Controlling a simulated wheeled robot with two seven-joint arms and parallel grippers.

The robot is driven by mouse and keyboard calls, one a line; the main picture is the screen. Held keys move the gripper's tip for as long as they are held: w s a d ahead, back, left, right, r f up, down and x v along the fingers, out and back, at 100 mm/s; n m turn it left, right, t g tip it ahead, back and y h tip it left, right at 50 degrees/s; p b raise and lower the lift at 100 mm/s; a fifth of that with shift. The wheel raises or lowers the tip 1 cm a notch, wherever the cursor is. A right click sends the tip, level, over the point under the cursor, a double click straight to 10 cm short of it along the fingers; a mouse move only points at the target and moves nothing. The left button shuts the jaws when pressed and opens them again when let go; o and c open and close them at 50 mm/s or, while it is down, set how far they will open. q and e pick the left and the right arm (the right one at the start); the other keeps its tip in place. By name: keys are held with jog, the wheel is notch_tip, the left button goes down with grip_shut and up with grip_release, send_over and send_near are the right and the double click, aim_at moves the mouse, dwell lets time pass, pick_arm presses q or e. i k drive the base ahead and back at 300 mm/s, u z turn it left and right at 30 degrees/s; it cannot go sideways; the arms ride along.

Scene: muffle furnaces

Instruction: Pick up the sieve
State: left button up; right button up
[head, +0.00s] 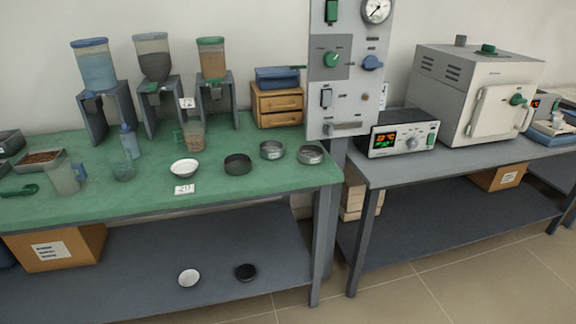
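Two round, low grey metal dishes with sieve-like rims stand at the right end of the green-topped bench (250,188). One sieve-like dish (271,150) is a little further back, and the other sieve-like dish (311,155) is near the bench's right edge. A dark round pan (237,164) stands just left of them. I cannot tell for certain which of these is the sieve, as the mesh is too small to make out. Neither of my grippers is in view.
Hoppers on stands (155,90) and a wooden drawer box (277,106) line the back. A control panel (347,85) rises behind the right end. A furnace (475,95) stands right.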

aim_at(310, 154)
jog(key=z, duration=0.4)
jog(key=k, duration=0.25)
jog(key=u, duration=1.3)
jog(key=i, duration=0.8)
jog(key=z, duration=0.1)
